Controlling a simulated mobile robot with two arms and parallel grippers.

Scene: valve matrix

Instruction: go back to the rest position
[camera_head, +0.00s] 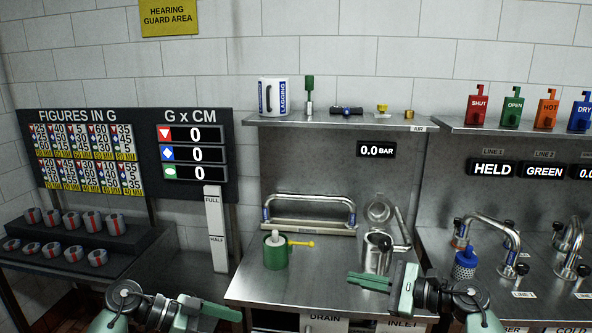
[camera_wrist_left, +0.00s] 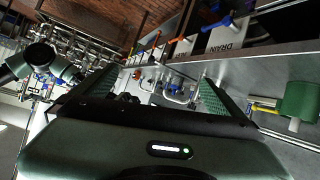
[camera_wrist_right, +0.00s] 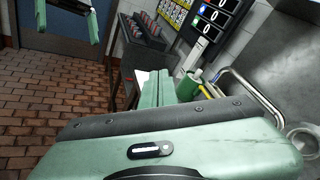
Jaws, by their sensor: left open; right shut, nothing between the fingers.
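My right gripper (camera_head: 372,282) is shut and empty in the head view. It is over the front of the middle steel bench, in front of the metal pot (camera_head: 376,254). Its closed green fingers also show in the right wrist view (camera_wrist_right: 168,88). My left gripper (camera_head: 215,309) is low at the front left, partly cut off by the bottom edge. In the left wrist view its two green fingers stand wide apart with nothing held between them (camera_wrist_left: 155,92). Neither gripper visibly touches an object.
A green cylinder with a yellow handle (camera_head: 275,252) stands on the middle bench (camera_head: 250,288). A bent pipe (camera_head: 310,203) is behind it. Curved pipes (camera_head: 505,240) rise from the right bench. Several ring weights (camera_head: 71,220) sit on the dark left rack. A shelf (camera_head: 335,121) holds small parts.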

